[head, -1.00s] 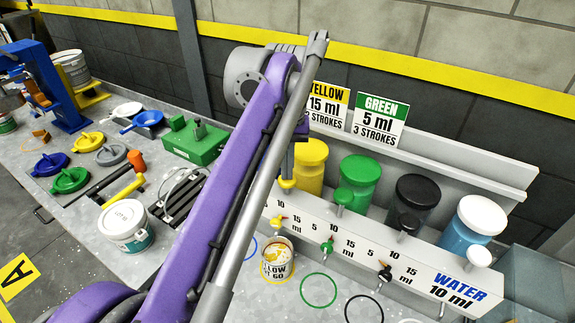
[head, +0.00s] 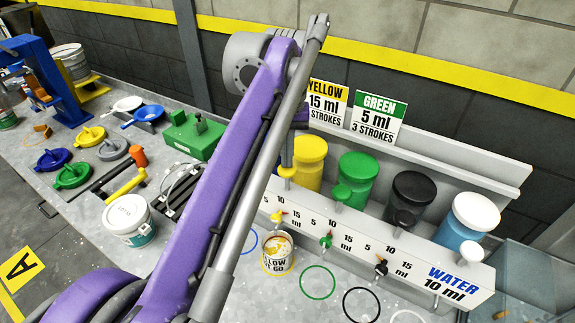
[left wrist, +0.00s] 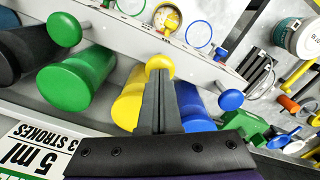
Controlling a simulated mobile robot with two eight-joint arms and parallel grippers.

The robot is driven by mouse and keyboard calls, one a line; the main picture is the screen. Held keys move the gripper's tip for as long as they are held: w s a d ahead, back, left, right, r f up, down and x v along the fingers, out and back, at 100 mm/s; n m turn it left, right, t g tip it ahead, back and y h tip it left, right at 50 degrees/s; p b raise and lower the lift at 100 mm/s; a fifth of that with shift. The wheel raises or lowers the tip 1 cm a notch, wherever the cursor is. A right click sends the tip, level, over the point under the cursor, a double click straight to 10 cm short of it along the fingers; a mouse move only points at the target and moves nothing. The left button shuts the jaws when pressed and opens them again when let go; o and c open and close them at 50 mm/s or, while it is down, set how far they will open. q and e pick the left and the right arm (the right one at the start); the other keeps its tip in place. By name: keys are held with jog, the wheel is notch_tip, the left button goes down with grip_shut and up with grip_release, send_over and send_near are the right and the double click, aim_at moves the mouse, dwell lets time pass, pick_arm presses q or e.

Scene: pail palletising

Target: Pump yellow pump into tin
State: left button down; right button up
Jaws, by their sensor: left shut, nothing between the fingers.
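The yellow pump's round knob (head: 287,172) stands above the white dispenser box, in front of the yellow jar (head: 310,158). My left gripper (head: 288,158) is upright over the knob, shut and empty, its fingertips at or just above the knob's top. The left wrist view shows the closed fingers (left wrist: 158,82) pointing at the yellow knob (left wrist: 160,66); whether they touch cannot be told. My right gripper is not in view.
Green (head: 358,180), black (head: 412,195) and white-lidded water (head: 470,225) jars with knobs stand to the right. Empty rings, green (head: 318,282) and black (head: 362,304), lie in front. A white pail (head: 129,220), lids and a green box (head: 195,139) are at left.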

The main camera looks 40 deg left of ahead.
aim_at(287, 170)
pick_arm(q)
jog(key=shift+f, duration=0.1)
jog(key=shift+f+b, duration=1.05)
jog(key=shift+f, duration=0.9)
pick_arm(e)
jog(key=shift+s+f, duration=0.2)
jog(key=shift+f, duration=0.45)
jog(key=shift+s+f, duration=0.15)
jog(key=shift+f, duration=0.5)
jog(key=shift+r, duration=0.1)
pick_arm(q)
jog(key=shift+r+p, duration=1.6)
jog(key=shift+r, duration=0.5)
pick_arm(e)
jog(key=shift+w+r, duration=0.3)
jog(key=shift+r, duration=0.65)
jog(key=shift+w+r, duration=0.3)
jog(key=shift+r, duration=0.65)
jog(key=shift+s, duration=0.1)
